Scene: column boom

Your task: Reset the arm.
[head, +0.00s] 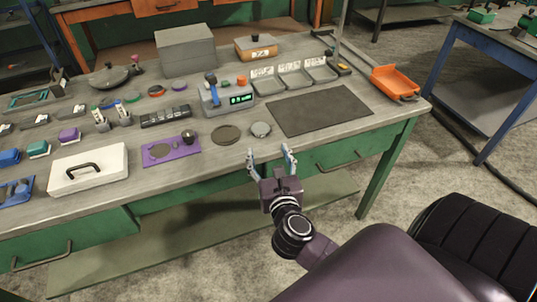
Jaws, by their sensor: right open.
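My right arm comes in from the lower right, in dark purple. Its right gripper (270,163) is open and empty, with the two fingers spread apart. It sits in front of the workbench's near edge, close to the green drawer front. My left gripper does not show in the head view.
The workbench (205,170) holds a dark mat (318,111), a white case (88,172), a purple tray (171,151), a device with a green display (240,98), an orange bin (395,81) and several small items. A blue-legged table (497,65) stands at the right. Bare floor lies between.

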